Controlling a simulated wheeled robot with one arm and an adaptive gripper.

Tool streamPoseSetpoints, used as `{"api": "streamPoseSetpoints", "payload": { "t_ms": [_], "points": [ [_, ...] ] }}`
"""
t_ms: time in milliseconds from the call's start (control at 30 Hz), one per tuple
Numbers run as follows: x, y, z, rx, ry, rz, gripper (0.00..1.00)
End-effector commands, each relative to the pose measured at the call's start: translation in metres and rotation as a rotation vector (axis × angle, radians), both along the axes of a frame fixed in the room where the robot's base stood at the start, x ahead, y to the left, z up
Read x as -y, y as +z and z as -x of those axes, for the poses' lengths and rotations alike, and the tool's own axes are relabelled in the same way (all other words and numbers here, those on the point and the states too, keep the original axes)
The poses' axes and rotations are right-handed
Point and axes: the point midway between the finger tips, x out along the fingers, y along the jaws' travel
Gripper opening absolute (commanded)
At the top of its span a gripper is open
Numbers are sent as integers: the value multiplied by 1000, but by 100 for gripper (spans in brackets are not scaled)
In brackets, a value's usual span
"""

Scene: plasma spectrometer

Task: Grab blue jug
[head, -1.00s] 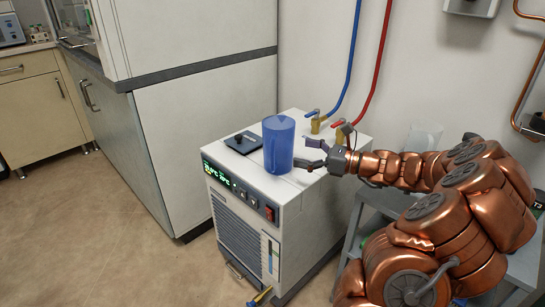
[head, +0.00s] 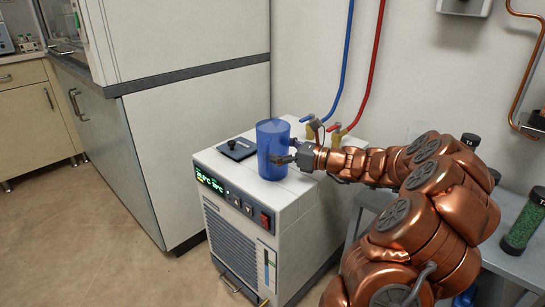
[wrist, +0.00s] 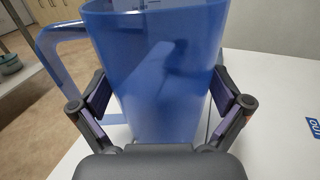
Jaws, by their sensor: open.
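The blue jug (head: 271,151) is a translucent blue vessel standing upright on the white top of the chiller unit (head: 232,166). In the wrist view the jug (wrist: 160,70) fills the middle, and its handle (wrist: 58,62) sticks out to the left. My gripper (head: 290,159) is at the jug's right side in the head view. In the wrist view my gripper (wrist: 163,97) is open, with one finger on each side of the jug's body. I cannot tell whether the finger pads touch the jug.
A black cap plate (head: 238,148) lies left of the jug on the chiller. Valves with blue (head: 345,60) and red (head: 374,60) hoses stand behind it. A tall white cabinet (head: 200,130) is at left. A grey cart (head: 500,258) with a green-filled container (head: 522,222) is at right.

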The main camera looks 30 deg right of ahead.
Motion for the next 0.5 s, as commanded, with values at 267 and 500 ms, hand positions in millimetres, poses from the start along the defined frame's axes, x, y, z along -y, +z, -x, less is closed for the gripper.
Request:
{"api": "streamPoseSetpoints", "payload": {
  "t_ms": [267, 500],
  "points": [
    [0, 0, 0, 0, 1, 0, 85],
    [-1, 0, 0, 0, 1, 0, 60]
  ]
}}
